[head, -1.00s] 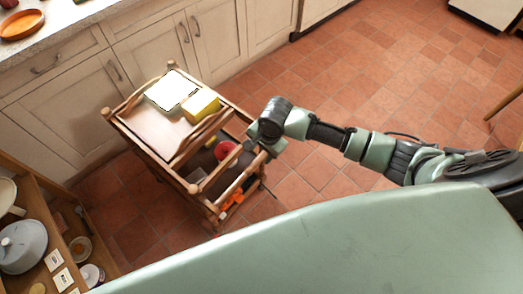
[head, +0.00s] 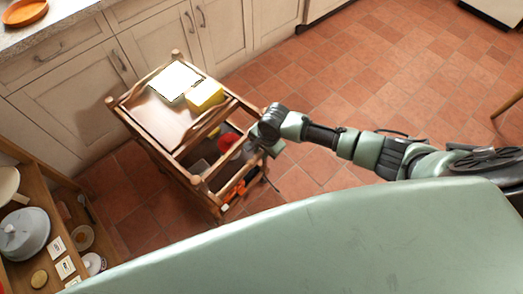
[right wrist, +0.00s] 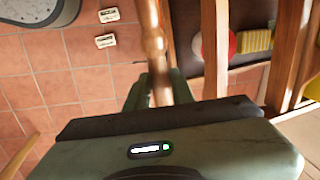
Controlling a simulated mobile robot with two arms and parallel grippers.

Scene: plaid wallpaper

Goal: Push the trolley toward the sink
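The trolley (head: 152,119) is wooden, with a flat top and a lower open shelf, and stands beside the cream cabinets in the head view. A white sheet-like item (head: 174,82) and a yellow block (head: 205,95) are on its top. My right gripper (head: 262,146) is at the trolley's right end. In the right wrist view its fingers (right wrist: 158,92) lie on both sides of a turned wooden bar (right wrist: 154,45) of the trolley, apparently shut on it. My left gripper is not in view. No sink basin shows.
A counter (head: 60,38) with an orange dish (head: 26,11) runs above the cabinets (head: 75,88). A wooden shelf unit (head: 27,190) with crockery stands at the left. The trolley's lower shelf holds a red item (head: 228,142).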

